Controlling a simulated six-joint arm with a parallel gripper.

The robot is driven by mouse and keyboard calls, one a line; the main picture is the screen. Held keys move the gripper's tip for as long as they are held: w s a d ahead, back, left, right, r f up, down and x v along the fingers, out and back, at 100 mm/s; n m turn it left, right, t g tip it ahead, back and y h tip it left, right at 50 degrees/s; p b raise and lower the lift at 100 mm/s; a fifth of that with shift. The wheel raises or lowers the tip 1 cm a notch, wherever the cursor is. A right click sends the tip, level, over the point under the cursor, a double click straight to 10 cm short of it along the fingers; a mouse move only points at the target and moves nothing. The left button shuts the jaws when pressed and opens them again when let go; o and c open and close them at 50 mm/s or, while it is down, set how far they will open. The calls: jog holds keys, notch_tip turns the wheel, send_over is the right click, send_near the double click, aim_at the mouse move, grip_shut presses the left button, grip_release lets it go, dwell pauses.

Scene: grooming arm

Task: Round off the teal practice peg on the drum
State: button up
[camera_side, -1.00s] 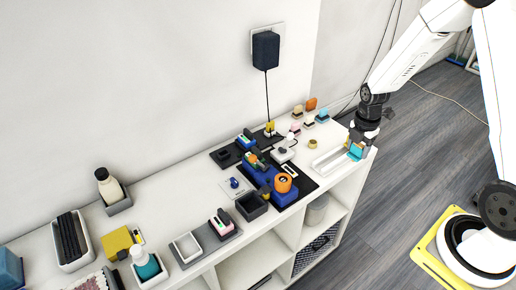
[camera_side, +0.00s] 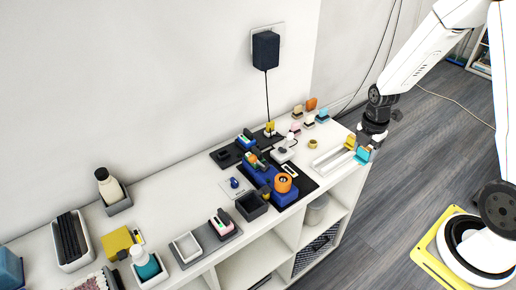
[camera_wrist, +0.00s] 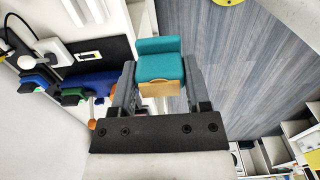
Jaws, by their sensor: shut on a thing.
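My gripper (camera_wrist: 160,68) is shut on a teal peg (camera_wrist: 160,62), a chunky block with a tan end piece that points toward the wrist camera. A dark finger stands on each side of it. In the side view the held peg (camera_side: 363,154) hangs at the right end of the white shelf top, near its front edge. The orange drum (camera_side: 283,183) is on a blue machine (camera_side: 262,176) on a black mat, well left of my gripper. A yellow piece (camera_side: 350,142) shows beside my gripper; whether it touches is unclear.
A white tray (camera_side: 328,161) lies just left of my gripper. Small coloured blocks, including another teal one (camera_side: 322,115), stand at the back. A white plug block (camera_side: 283,154) with a cable is near the machine. Grey trays and bottles fill the left part.

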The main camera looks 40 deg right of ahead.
jog(key=c, duration=0.4)
jog(key=shift+w+a, duration=0.45)
jog(key=shift+w, duration=0.15)
jog(key=w+a, duration=0.3)
jog(key=a, duration=0.2)
jog(key=w+a+r, duration=0.1)
jog(key=w+a, duration=0.3)
jog(key=a, duration=0.2)
jog(key=w+a+r, duration=0.1)
jog(key=w+a, duration=0.3)
jog(key=a, duration=0.2)
jog(key=shift+w+r, duration=0.1)
jog(key=shift+w, duration=0.1)
